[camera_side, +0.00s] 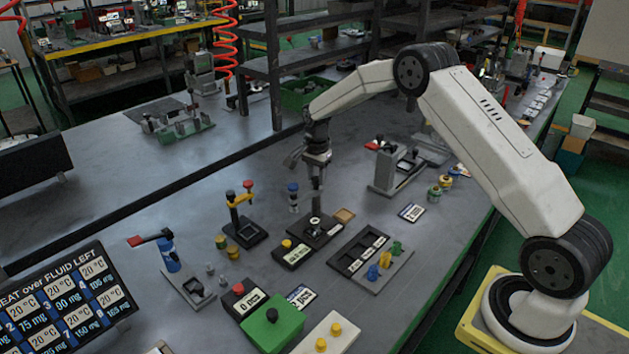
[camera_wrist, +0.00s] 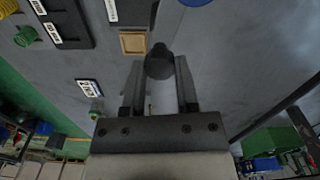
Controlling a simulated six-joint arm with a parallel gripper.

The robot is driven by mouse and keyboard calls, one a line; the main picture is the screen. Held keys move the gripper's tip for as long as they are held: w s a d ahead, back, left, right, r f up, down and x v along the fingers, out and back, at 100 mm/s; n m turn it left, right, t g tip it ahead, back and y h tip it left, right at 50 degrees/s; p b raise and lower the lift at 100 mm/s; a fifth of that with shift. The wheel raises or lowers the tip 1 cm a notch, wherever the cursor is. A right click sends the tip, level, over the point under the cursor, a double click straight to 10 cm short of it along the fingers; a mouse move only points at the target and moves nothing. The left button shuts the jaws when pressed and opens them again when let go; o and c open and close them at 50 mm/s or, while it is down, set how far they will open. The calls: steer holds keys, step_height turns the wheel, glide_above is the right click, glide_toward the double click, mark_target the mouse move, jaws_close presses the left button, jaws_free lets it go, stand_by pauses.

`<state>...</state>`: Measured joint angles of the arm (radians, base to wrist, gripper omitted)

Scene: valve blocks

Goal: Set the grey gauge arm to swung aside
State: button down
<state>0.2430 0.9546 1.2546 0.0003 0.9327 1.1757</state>
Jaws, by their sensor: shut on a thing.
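A grey stand (camera_side: 386,170) stands right of my gripper in the side view, with a dark arm and a red knob at its top beside a framed dark pad. It looks like the grey gauge arm, though its exact position is hard to tell. My gripper (camera_side: 317,190) points down, left of that stand and apart from it. In the wrist view my gripper (camera_wrist: 158,75) is shut on a dark grey rounded piece (camera_wrist: 160,62). A black block (camera_side: 322,228) with a pale ring lies under my gripper; whether the held piece touches it is unclear.
A blue stand with a red lever (camera_side: 168,256) is farther left. A tray with labels (camera_side: 378,276) and coloured pieces lies front right. A tan square pad (camera_side: 344,215) is close by.

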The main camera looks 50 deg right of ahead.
steer(key=m, duration=0.5)
steer(key=shift+m, duration=0.3)
stand_by(0.4)
steer(key=shift+c, duration=1.8)
jaws_free()
steer(key=shift+r, duration=0.1)
steer(key=shift+r, duration=3.85)
